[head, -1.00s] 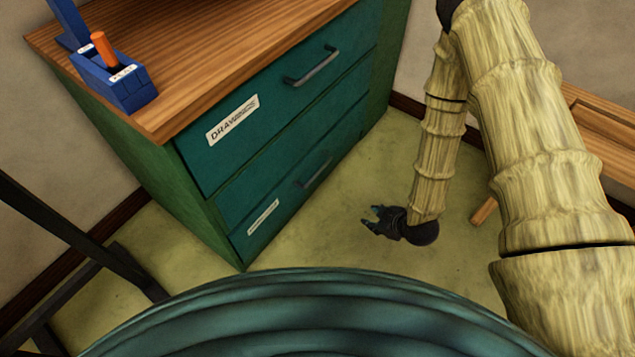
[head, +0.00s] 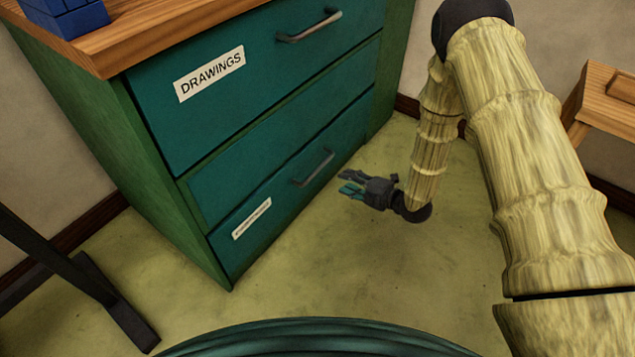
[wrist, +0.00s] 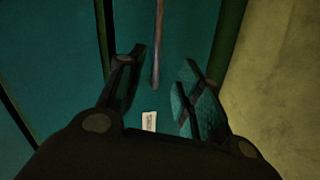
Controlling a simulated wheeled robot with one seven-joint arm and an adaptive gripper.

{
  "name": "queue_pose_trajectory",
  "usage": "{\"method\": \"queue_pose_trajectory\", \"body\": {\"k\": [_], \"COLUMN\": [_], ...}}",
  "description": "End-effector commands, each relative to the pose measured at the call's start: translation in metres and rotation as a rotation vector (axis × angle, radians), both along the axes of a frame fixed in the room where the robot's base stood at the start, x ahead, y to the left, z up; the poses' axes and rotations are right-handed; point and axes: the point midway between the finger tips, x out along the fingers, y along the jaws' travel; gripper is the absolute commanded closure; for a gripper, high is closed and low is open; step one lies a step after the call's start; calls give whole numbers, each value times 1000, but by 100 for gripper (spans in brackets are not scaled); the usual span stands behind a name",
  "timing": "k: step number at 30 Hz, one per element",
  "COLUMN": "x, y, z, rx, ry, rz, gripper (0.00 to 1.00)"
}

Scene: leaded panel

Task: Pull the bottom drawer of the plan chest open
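The plan chest (head: 112,160) is green with teal drawer fronts. Its bottom drawer (head: 285,215) looks shut and has a white label (head: 252,218), too small to read, and a dark bar handle (head: 314,168). My gripper (head: 345,184) is open and empty, low above the floor, just right of the bottom drawer's handle and apart from it. In the wrist view my gripper (wrist: 163,60) faces the teal front. The handle (wrist: 157,45) runs upright there between the spread fingers, beyond the tips. The white label (wrist: 149,121) shows below it.
The upper drawer, marked DRAWINGS (head: 210,74), is shut, with its bar handle (head: 308,27) above. A blue object (head: 65,17) sits on the wooden top. A wooden piece of furniture (head: 600,95) stands at right, dark metal legs (head: 75,270) at left. Floor before the chest is clear.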

Motion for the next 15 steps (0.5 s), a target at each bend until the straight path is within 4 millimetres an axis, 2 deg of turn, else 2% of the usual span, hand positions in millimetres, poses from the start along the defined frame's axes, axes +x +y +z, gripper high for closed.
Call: {"method": "queue_pose_trajectory", "body": {"k": [1, 7, 15], "x": [6, 18, 26], "y": [3, 11, 20], "z": [-13, -16, -16], "rx": [-9, -34, -43], "ry": [-43, -172, -214], "rz": [28, 110, 138], "gripper": [65, 65, 65]}}
